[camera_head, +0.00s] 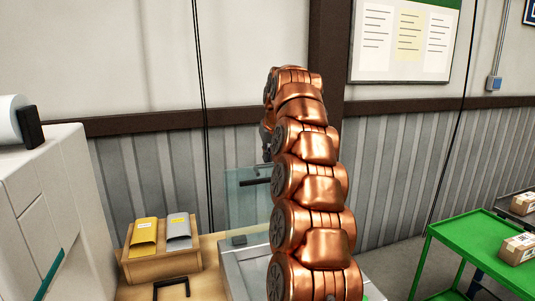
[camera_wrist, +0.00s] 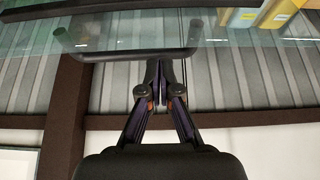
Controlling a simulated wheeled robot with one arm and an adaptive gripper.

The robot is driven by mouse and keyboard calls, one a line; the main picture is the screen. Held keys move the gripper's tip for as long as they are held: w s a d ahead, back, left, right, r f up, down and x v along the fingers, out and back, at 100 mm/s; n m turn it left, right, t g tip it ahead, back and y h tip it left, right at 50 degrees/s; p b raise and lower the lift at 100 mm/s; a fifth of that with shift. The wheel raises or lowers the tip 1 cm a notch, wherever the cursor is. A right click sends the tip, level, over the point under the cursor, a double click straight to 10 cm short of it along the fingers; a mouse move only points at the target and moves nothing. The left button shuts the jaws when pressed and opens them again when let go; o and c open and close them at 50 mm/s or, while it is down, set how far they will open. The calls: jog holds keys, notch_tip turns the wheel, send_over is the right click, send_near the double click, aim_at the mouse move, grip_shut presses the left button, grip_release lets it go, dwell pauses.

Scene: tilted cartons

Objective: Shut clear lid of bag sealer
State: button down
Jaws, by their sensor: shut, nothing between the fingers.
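The bag sealer (camera_head: 236,273) is a grey box on the wooden bench, partly hidden behind my copper arm. Its clear lid (camera_head: 246,208) is a bluish pane standing raised, with a dark handle bar (camera_head: 256,182). In the wrist view the lid (camera_wrist: 235,50) crosses the top as a glassy band, and the dark handle (camera_wrist: 110,53) runs along it. My gripper (camera_wrist: 160,66) is shut and empty, its fingertips at the right part of the handle in the picture. I cannot tell whether they touch it. In the head view my arm hides the gripper.
A wooden holder (camera_head: 163,265) with a yellow and a grey packet stands left of the sealer. A black bracket-shaped item (camera_head: 171,287) lies in front of it. A white machine (camera_head: 40,205) stands far left. A green cart (camera_head: 480,240) with cartons is at right.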

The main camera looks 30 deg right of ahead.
jog(key=shift+s+a+f, duration=0.1)
jog(key=shift+s+a, duration=0.05)
jog(key=shift+s, duration=0.6)
jog(key=shift+s, duration=0.1)
